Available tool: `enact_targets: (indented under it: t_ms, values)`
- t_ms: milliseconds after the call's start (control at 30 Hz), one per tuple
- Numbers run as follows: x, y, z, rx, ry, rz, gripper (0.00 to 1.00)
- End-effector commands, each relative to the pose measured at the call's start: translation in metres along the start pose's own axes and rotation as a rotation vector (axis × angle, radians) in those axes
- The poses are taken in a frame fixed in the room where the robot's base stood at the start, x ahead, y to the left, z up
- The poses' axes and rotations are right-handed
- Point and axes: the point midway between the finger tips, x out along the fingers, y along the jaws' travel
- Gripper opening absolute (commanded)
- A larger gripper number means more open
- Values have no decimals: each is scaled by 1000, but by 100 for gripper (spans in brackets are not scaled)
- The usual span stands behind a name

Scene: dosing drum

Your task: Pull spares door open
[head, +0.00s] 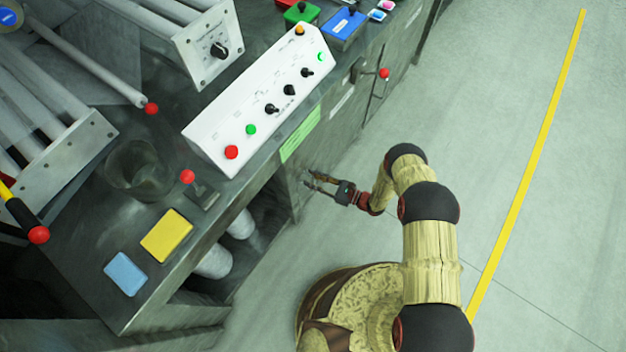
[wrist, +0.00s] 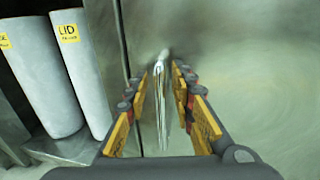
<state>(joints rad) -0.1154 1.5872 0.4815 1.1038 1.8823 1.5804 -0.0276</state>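A grey metal door panel (wrist: 240,60) fills the right of the wrist view and looks flush with the cabinet front. A slim, bright metal handle bar (wrist: 160,95) stands upright on it, near the seam at its left edge. My gripper (wrist: 163,92) has its orange finger pads on either side of the bar, with gaps visible on both sides. In the head view my gripper (head: 316,182) is at the cabinet front, fingers parted. The handle is too small to make out clearly there. I see no label naming the door.
An open shelf left of the door holds grey rolls; one is labelled LID (wrist: 80,70). Above is the bench top with a white control panel (head: 258,100), a glass beaker (head: 138,168) and a yellow pad (head: 167,235). The floor to the right (head: 510,100) is clear.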

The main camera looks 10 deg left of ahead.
Motion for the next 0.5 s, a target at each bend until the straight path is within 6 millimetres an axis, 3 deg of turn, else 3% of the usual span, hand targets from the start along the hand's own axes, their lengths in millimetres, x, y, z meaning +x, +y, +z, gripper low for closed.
enact_targets:
  t_ms: [400, 500]
  values:
    - [0, 1, 0, 1, 0, 1, 0]
    - [0, 1, 0, 1, 0, 2, 0]
